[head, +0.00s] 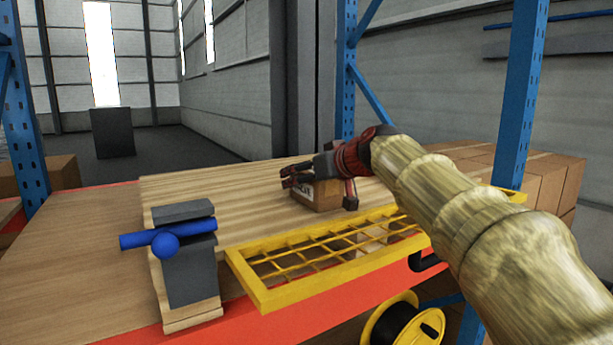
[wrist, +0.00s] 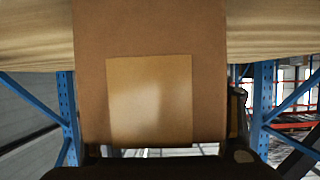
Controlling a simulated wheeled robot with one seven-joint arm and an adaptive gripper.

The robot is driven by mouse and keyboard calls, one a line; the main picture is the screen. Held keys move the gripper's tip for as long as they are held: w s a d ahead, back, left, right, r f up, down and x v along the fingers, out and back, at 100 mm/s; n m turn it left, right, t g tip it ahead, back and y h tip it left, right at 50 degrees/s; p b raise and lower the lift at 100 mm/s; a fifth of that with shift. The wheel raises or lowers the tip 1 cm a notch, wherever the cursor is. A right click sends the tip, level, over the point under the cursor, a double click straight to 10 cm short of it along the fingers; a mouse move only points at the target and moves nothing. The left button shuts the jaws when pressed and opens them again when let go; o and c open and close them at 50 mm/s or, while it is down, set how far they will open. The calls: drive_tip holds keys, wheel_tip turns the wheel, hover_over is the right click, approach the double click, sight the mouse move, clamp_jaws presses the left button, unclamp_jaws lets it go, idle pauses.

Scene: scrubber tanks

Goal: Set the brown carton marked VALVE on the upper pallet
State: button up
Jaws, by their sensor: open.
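The brown carton (head: 318,198), with a white label with dark print on its side, sits on the light wooden boards of the upper pallet (head: 225,195) in the head view. My gripper (head: 296,177) is at the carton's top, its red and black fingers apart around it. The arm and gripper cover part of the carton. In the wrist view the carton (wrist: 150,35) fills the middle, showing a paler square patch. A dark finger (wrist: 238,112) shows beside its right edge. Whether the fingers touch the carton cannot be told.
A yellow mesh frame (head: 330,262) runs along the pallet's front. A grey block with a blue cylinder (head: 168,240) stands at the front left. Blue rack posts (head: 527,95) rise at the sides. Stacked brown boxes (head: 545,185) are behind right. The pallet's left boards are clear.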

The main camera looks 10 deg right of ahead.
sight(315, 186)
drive_tip(key=b+v, duration=0.2)
drive_tip(key=v, duration=1)
drive_tip(key=shift+b, duration=0.35)
drive_tip(key=shift+s, duration=0.1)
